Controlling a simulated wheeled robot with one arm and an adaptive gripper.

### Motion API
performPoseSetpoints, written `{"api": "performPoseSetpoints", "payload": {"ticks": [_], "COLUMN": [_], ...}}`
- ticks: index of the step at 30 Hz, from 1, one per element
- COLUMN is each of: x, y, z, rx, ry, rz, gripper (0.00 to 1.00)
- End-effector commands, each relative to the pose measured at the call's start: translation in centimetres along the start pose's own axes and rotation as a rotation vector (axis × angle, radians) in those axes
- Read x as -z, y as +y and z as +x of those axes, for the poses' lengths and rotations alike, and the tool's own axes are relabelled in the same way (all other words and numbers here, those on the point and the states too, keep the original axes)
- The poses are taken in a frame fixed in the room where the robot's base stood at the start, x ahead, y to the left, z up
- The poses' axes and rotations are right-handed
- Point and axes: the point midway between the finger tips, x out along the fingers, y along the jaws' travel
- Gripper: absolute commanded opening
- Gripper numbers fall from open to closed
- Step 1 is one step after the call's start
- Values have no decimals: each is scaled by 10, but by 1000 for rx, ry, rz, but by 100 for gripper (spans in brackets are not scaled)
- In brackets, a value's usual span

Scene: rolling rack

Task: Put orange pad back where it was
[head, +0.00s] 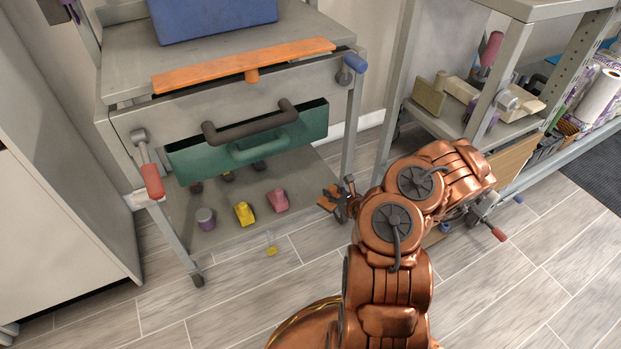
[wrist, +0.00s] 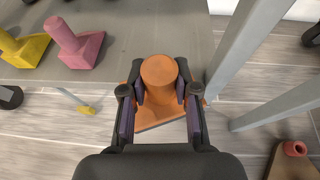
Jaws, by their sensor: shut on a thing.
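The orange pad (wrist: 158,72) has a round knob on a flat plate. In the wrist view my gripper (wrist: 160,90) is shut on the knob, one finger on each side, and the plate shows below. In the head view the orange pad (head: 327,199) is in my gripper (head: 345,200), by the right leg of the rolling rack. The lower shelf (head: 225,225) carries a pink pad (head: 278,200), a yellow pad (head: 243,213) and a purple-topped piece (head: 205,219). In the wrist view the held pad overlaps the shelf's edge; its height is unclear.
A rack leg (wrist: 250,45) stands close right of my gripper in the wrist view. A second shelving unit (head: 435,125) stands right. Floor (head: 240,300) in front is mostly clear.

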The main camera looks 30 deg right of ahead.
Motion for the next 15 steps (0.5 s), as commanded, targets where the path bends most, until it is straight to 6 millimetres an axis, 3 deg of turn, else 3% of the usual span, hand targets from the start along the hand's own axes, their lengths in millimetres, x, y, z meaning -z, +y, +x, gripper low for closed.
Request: {"api": "performPoseSetpoints", "payload": {"ticks": [15], "x": [-40], "y": [2], "z": [100], "rx": [-3], "ry": [-4], "rz": [-9], "gripper": [0]}}
